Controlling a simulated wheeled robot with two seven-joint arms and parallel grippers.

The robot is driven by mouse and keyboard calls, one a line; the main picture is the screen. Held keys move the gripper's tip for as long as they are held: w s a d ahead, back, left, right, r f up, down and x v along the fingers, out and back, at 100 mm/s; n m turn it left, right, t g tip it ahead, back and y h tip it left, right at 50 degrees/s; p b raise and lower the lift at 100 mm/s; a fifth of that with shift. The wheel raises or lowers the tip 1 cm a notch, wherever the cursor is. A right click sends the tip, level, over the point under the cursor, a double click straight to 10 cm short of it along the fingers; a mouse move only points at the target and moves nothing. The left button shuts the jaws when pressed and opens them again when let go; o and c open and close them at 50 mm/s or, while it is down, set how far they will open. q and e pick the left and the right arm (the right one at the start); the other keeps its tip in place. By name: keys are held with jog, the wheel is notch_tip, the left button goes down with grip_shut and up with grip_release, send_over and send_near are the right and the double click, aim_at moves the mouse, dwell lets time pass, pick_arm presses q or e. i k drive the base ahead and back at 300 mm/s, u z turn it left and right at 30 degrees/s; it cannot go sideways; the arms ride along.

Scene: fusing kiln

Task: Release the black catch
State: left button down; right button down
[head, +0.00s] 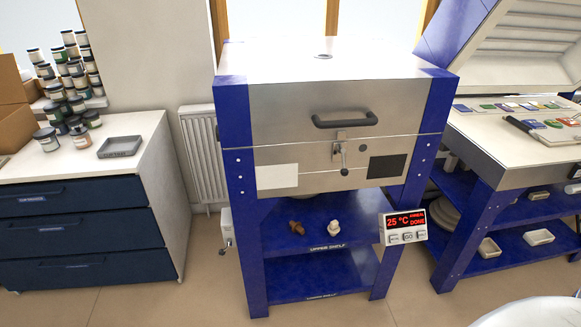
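The kiln (286,113) is a steel box in a blue frame, and its lid is closed. The catch (342,160) is a small dark and grey lever on the front, at the seam below the lid. It hangs roughly downward over the seam, and its exact latch position is too small to tell. A black bar handle (345,120) sits on the lid front above the catch. Neither of my grippers is in view, and nothing touches the catch.
A control box (403,229) reading 25 °C juts out at the kiln's lower right. Two small pieces stand on the upper shelf (312,246). A drawer cabinet (88,205) with jars is at left, a worktable (515,150) at right. The floor before the kiln looks clear.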

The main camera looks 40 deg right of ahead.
aim_at(344, 172)
jog(key=z, duration=0.3)
jog(key=i, duration=1.15)
jog(key=z, duration=0.75)
